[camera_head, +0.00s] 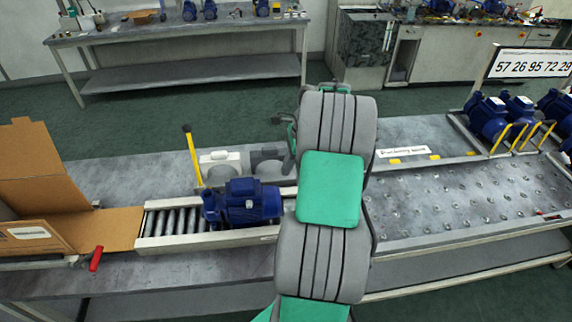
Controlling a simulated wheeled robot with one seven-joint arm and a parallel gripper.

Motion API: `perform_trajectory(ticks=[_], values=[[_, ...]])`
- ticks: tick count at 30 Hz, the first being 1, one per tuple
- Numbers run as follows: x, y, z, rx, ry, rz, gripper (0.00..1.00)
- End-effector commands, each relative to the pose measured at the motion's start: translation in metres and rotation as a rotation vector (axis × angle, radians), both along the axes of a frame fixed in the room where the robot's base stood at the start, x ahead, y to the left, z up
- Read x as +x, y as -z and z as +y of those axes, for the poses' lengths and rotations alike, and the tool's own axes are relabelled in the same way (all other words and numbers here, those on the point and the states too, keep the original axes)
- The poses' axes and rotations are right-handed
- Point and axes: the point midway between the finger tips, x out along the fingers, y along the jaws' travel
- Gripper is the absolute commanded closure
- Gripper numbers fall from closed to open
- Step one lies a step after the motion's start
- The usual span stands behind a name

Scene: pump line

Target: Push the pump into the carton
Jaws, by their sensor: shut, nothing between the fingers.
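The blue pump (243,203) sits upright on the right part of a short roller track (171,222), left of my arm. The open cardboard carton (45,192) lies at the left end of the track, its mouth facing the rollers and a flap raised. My arm rises through the middle of the view and hides what is behind it. Only a small dark part of my gripper (284,126) shows at the arm's upper left edge, above and behind the pump, apart from it. It is shut and holds nothing.
A yellow upright lever (193,156) stands behind the track. A red handle (96,259) is beside the carton. Two grey box-topped items (220,163) stand behind the pump. At right are a ball-studded table (470,200) and several blue pumps (487,117) by yellow bars.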

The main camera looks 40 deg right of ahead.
Motion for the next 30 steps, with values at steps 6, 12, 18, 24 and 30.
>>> perform_trajectory(ticks=[6, 12, 18, 24, 30], values=[[0.0, 0.031, 0.001, -0.001, -0.002, 0.001, 1.0], [0.0, 0.061, 0.001, -0.003, -0.003, 0.0, 1.0], [0.0, 0.087, 0.0, -0.004, -0.003, -0.001, 1.0], [0.0, 0.109, 0.001, -0.002, -0.004, 0.001, 1.0], [0.0, 0.141, 0.001, 0.0, -0.003, 0.001, 1.0]])
